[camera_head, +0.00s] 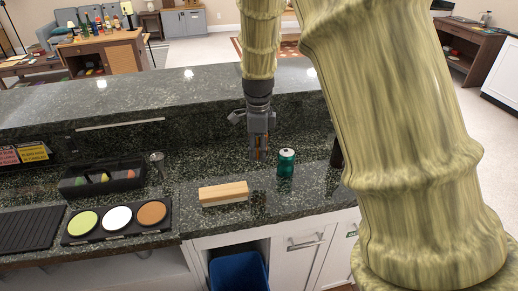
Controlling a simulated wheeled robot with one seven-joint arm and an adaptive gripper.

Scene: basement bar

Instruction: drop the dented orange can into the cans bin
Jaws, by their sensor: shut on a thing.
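My gripper (258,150) points down over the dark stone counter, left of a green can. A blue bin (238,272) stands low in an open cabinet bay below the counter's front edge. I cannot see a label on it or its contents, so I cannot tell whether it is the cans bin.
The green can (286,163) stands upright close right of my gripper. A wood-topped block (223,194) lies in front. A tray of three coloured discs (118,219), a black caddy (101,180) and a ridged dark mat (30,230) are to the left. White cabinet doors (303,252) flank the bin.

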